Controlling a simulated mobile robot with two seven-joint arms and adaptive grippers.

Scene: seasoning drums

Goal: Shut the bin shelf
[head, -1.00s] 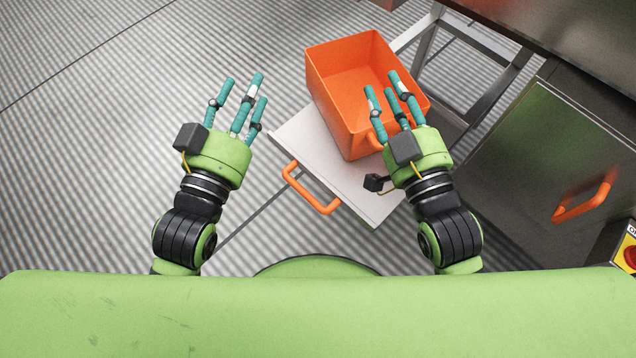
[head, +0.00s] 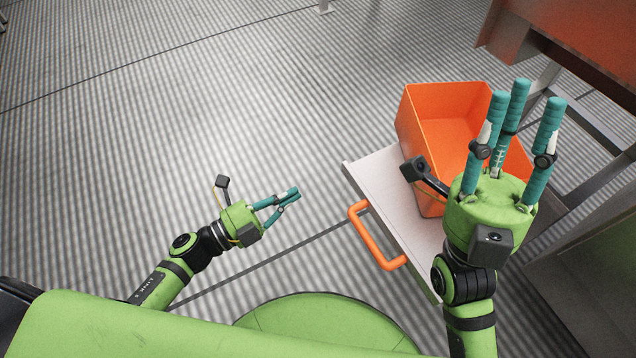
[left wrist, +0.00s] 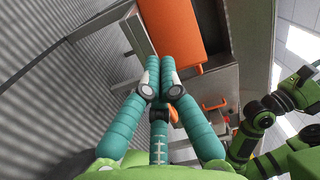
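The bin shelf is a pale pulled-out board (head: 378,171) with an orange handle (head: 372,240) on its near edge. An orange bin (head: 437,125) stands on it, empty as far as I see. My left gripper (head: 293,195) is left of the handle, apart from it, fingers drawn together with nothing seen between them. In the left wrist view its fingertips (left wrist: 160,72) meet. My right gripper (head: 520,105) has its fingers spread and empty; it appears over the right part of the bin and shelf, hiding some of both. I cannot tell its height above them.
A metal worktable (head: 565,45) with an orange sheen and grey frame legs stands at the upper right. A metal cabinet (head: 590,275) is at the lower right. The ribbed floor (head: 200,110) on the left is open.

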